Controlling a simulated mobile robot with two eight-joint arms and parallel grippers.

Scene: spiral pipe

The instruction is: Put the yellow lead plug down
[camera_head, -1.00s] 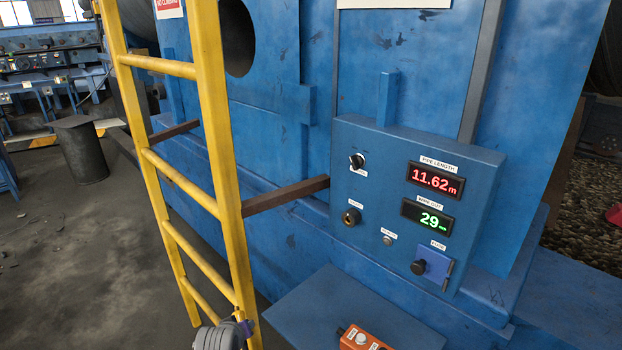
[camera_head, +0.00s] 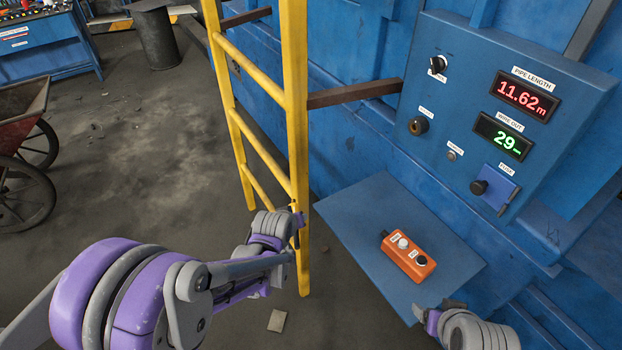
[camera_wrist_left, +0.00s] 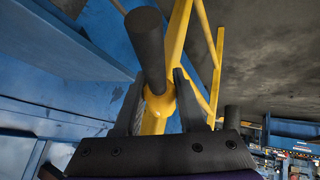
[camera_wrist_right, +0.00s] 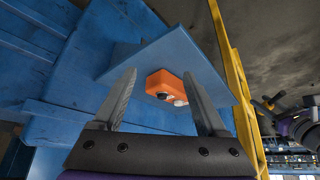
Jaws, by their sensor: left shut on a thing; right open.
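The yellow lead plug (camera_wrist_left: 157,108) shows in the left wrist view as a yellow collar with a dark cylinder sticking out of it. My left gripper (camera_wrist_left: 158,95) is shut on it, with one finger on each side. In the head view my left gripper (camera_head: 298,222) is in front of the yellow ladder's right rail, and the plug cannot be made out there. My right gripper (camera_head: 430,312) is at the front edge of the blue shelf (camera_head: 365,215). In the right wrist view this gripper (camera_wrist_right: 162,85) is open and empty.
An orange two-button box (camera_head: 409,256) lies on the shelf, with bare shelf to its left. The yellow ladder (camera_head: 297,120) stands left of the shelf. A blue control panel (camera_head: 480,125) is above it. A wheelbarrow (camera_head: 20,150) is at far left; open floor lies between.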

